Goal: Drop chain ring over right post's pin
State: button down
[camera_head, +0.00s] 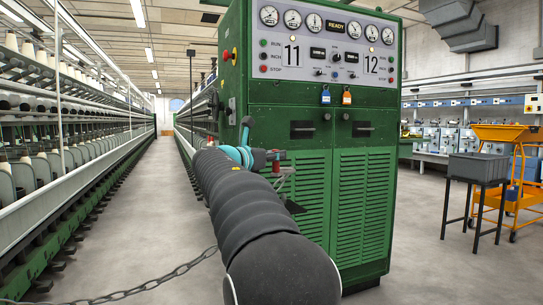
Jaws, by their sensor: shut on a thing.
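The dark chain (140,288) hangs across the aisle at the lower left. It rises to the right and passes out of sight behind my arm. The chain's end ring is too small or hidden to make out. My gripper (283,176) is small and partly hidden at the far end of my dark-sleeved arm, in front of the green cabinet's left door. It is shut, with the chain leading up towards it. I cannot make out the right post or its pin; my arm covers much of that area.
The green control cabinet (363,215) stands close behind my gripper. A spinning frame (60,165) lines the aisle's left side. The aisle floor (163,200) is clear apart from the chain. A grey bin (478,167) on a stand and an orange trolley (503,133) stand at right.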

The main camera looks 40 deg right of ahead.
aim_at(274, 173)
jog(key=shift+f+b, duration=2.5)
jog(key=shift+b, duration=0.1)
jog(key=shift+f+b, duration=0.95)
jog(key=shift+f, duration=0.85)
jog(key=shift+f, duration=0.5)
jog(key=c, duration=1)
grip_release()
jog(key=shift+o, duration=0.2)
jog(key=shift+a, duration=0.1)
jog(key=v, duration=1.2)
